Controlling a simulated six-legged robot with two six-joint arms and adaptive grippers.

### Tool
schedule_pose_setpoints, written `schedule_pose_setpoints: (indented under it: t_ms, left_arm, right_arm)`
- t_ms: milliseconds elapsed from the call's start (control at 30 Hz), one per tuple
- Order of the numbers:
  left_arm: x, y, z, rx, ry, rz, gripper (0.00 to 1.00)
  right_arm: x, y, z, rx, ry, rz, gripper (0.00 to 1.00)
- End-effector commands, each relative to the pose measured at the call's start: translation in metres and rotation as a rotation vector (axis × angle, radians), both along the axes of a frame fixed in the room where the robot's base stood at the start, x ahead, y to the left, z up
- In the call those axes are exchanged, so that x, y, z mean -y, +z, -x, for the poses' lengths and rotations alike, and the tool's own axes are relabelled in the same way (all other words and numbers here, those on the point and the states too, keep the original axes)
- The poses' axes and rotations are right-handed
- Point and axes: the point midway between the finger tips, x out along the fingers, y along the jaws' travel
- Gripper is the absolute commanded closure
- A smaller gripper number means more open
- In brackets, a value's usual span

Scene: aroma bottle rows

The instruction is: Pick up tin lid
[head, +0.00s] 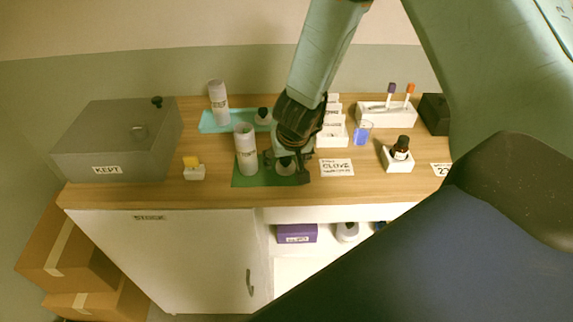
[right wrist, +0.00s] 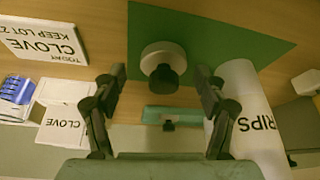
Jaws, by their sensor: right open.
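A round pale tin with a black-knobbed lid (right wrist: 162,75) stands on the green mat (right wrist: 215,30) in the right wrist view. In the head view the tin (head: 286,168) is partly hidden behind my right gripper (head: 288,163), on the green mat (head: 243,181). My right gripper is open. My left gripper is not in view.
A white cylinder marked "RIPS" (right wrist: 240,105) stands close to the right-hand finger; it also shows in the head view (head: 246,152). A teal tray (head: 208,124) with another knobbed tin (head: 263,117) lies behind. A CLOVE card (head: 337,167) and white card rack (head: 333,135) are to the right.

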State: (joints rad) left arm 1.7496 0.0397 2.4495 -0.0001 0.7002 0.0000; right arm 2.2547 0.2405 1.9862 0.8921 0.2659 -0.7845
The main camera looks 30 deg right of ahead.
Motion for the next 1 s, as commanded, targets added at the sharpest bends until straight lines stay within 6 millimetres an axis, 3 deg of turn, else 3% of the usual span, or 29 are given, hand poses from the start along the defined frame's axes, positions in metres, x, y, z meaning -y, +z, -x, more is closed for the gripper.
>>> schedule_pose_setpoints:
  t_ms: [200, 700, 1000]
  left_arm:
    - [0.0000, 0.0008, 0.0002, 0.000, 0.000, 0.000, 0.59]
    - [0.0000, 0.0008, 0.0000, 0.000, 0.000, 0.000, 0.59]
    - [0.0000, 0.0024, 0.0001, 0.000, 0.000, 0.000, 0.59]
  right_arm:
    - [0.0004, 0.0005, -0.0021, 0.001, 0.001, 0.001, 0.28]
    - [0.0003, 0.0006, -0.0024, 0.000, 0.001, 0.000, 0.69]
    - [0.0003, 0.0028, -0.0025, 0.001, 0.000, 0.000, 0.70]
